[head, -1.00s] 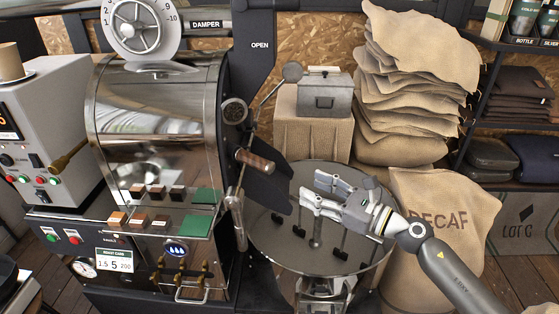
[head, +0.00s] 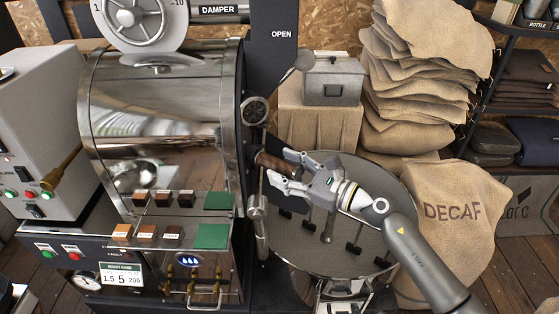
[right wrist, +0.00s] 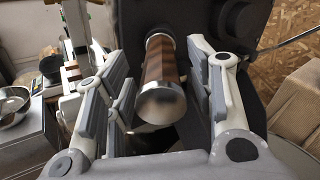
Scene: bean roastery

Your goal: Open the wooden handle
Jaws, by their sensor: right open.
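The wooden handle (head: 273,163) is a brown striped cylinder that sticks out from the front of the steel roaster drum (head: 160,130). In the right wrist view the wooden handle (right wrist: 161,75) points at the camera with its metal end cap and lies between the fingers. My right gripper (head: 279,172) is open around the outer end of the handle. In the wrist view the fingers of my right gripper (right wrist: 165,95) stand apart on either side, with gaps to the handle. Part of the handle is hidden by a finger in the head view. My left gripper is not in view.
The round cooling tray (head: 390,185) lies under my right arm. Burlap sacks (head: 420,80) are stacked behind it, and a DECAF sack (head: 452,225) stands at the right. A grey metal box (head: 332,82) and a lever with a ball knob (head: 305,60) are behind the handle.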

